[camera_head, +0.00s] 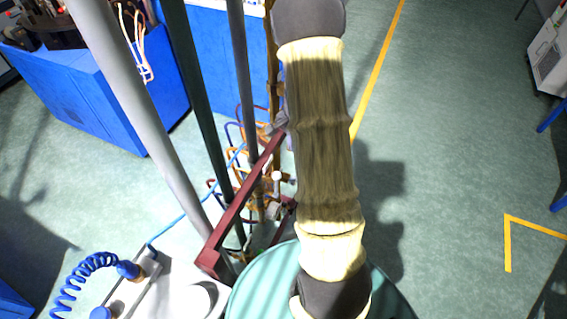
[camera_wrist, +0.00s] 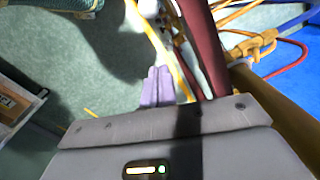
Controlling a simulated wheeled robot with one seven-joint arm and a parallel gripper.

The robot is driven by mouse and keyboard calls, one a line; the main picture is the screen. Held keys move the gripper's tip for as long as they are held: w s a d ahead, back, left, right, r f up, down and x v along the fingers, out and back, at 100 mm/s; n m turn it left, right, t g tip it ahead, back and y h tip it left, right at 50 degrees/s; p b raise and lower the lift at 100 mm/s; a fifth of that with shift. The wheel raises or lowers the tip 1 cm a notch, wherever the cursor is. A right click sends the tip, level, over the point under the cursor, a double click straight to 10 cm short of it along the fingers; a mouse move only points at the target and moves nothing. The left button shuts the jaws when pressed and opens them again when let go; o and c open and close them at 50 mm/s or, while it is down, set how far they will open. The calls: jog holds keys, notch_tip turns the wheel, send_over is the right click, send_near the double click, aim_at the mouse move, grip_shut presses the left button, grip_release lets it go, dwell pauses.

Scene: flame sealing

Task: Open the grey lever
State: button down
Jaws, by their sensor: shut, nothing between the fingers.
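My gripper (camera_wrist: 157,87) shows in the wrist view as two purple-grey fingers side by side, shut and empty, with a dark red bar just to their right. I cannot pick out the grey lever for certain. Small pale and grey fittings (camera_head: 274,210) sit among the pipes beside the dark red bar in the head view. Pale fittings (camera_wrist: 150,8) also show beyond the fingertips at the top of the wrist view, apart from them. In the head view my arm covers much of the middle and my gripper cannot be made out.
The dark red bar (camera_head: 240,205) slants past the upright poles (camera_head: 150,125) left of my arm. Orange and blue tubes (camera_wrist: 252,46) run close right of the bar. A blue cabinet (camera_head: 105,90) stands back left. Green floor at right is mostly open.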

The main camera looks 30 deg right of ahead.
jog(key=a+f+p, duration=0.2)
jog(key=a+f, duration=0.1)
jog(key=f, duration=0.4)
jog(key=shift+s+a+f+p, duration=0.15)
jog(key=shift+s+a+p, duration=0.15)
jog(key=shift+s+a, duration=0.15)
